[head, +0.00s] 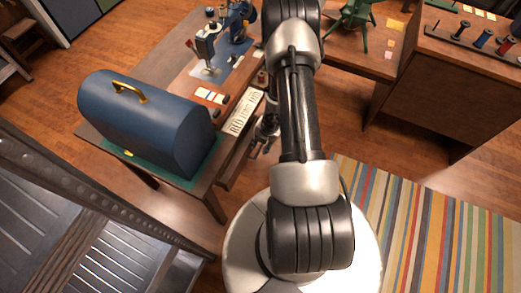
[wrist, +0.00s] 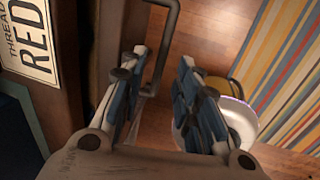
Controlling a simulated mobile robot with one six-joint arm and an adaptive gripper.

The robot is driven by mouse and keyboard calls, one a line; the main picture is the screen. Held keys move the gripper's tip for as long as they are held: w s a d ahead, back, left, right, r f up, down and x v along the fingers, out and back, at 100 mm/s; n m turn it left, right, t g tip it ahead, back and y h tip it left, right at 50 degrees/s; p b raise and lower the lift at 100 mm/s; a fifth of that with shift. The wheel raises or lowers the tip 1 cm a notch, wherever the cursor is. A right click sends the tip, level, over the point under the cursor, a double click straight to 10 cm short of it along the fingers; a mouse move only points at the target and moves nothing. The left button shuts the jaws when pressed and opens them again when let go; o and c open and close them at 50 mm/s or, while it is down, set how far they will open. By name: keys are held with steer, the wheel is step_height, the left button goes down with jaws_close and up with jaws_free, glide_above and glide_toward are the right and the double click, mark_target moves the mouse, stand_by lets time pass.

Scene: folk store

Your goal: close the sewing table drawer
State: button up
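The sewing table (head: 187,88) stands left of my arm. Its wooden drawer (head: 236,158) sticks out from the front edge, partly hidden by my gripper and arm. In the wrist view the drawer front (wrist: 128,40) is a brown board at left, with a dark gap between it and the tabletop. A grey metal bar handle (wrist: 172,30) projects from it. My gripper (wrist: 163,78) is open, its two blue-padded fingers apart, with the handle close to the left finger. I cannot tell whether they touch. The gripper also shows beside the drawer in the head view (head: 265,135).
A dark slatted piece of furniture (head: 70,220) is at lower left. A striped rug (head: 430,225) covers the floor at right.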

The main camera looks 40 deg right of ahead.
steer(key=shift+w+a+f+b, duration=0.1)
steer(key=shift+w+f+b, duration=0.1)
steer(key=shift+f, duration=0.4)
steer(key=shift+w+f+b, duration=0.1)
steer(key=shift+f+b, duration=0.05)
steer(key=shift+f, duration=0.4)
steer(key=shift+c, duration=0.5)
jaws_close()
